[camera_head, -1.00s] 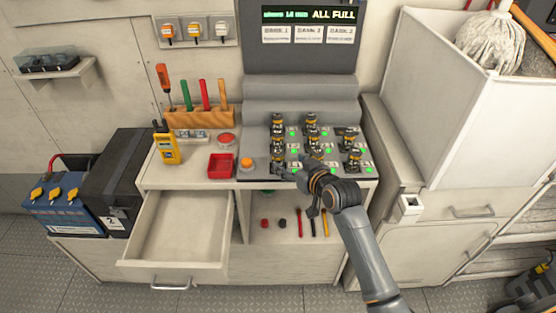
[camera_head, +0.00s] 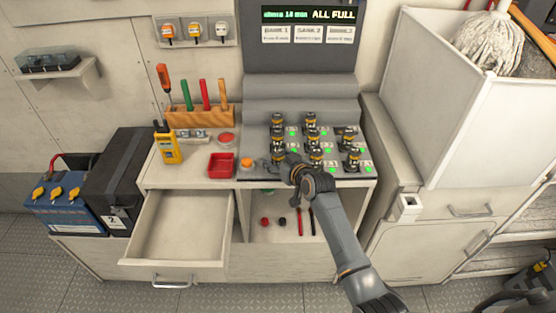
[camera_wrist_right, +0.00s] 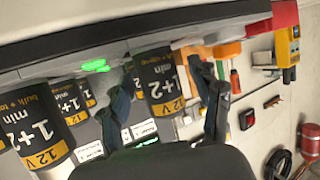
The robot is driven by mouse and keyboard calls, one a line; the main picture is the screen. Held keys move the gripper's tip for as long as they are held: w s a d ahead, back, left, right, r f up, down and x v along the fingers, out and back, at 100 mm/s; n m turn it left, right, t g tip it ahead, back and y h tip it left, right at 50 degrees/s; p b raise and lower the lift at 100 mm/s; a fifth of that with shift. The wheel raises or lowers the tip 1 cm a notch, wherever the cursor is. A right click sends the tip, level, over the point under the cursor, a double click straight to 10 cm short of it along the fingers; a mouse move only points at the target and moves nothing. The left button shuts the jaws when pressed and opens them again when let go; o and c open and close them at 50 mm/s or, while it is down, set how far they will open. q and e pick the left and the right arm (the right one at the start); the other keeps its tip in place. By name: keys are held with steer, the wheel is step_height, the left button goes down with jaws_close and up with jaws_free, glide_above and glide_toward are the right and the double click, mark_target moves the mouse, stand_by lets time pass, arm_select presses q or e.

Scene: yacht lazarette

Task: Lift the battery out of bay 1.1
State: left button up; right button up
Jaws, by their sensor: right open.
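Several black and gold batteries (camera_head: 311,120) stand upright in the charger board (camera_head: 368,176) on the counter, with green lights beside bays. Bay numbers are too small to read surely. My right gripper (camera_head: 284,163) is at the front left of the board, by the front-left battery (camera_head: 277,157). In the right wrist view the open fingers (camera_wrist_right: 165,100) stand on both sides of one battery (camera_wrist_right: 160,78) marked "1+2 min 12V"; I cannot tell whether they touch it. Another battery (camera_wrist_right: 38,125) is beside them. My left gripper is not in view.
A yellow meter (camera_head: 167,146) and a tool rack (camera_head: 200,117) stand further left. An open drawer (camera_head: 178,230) juts out below. A white bin (camera_head: 455,110) rises at the right.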

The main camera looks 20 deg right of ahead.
steer(key=shift+c, duration=0.2)
jaws_close()
steer(key=shift+r, duration=0.1)
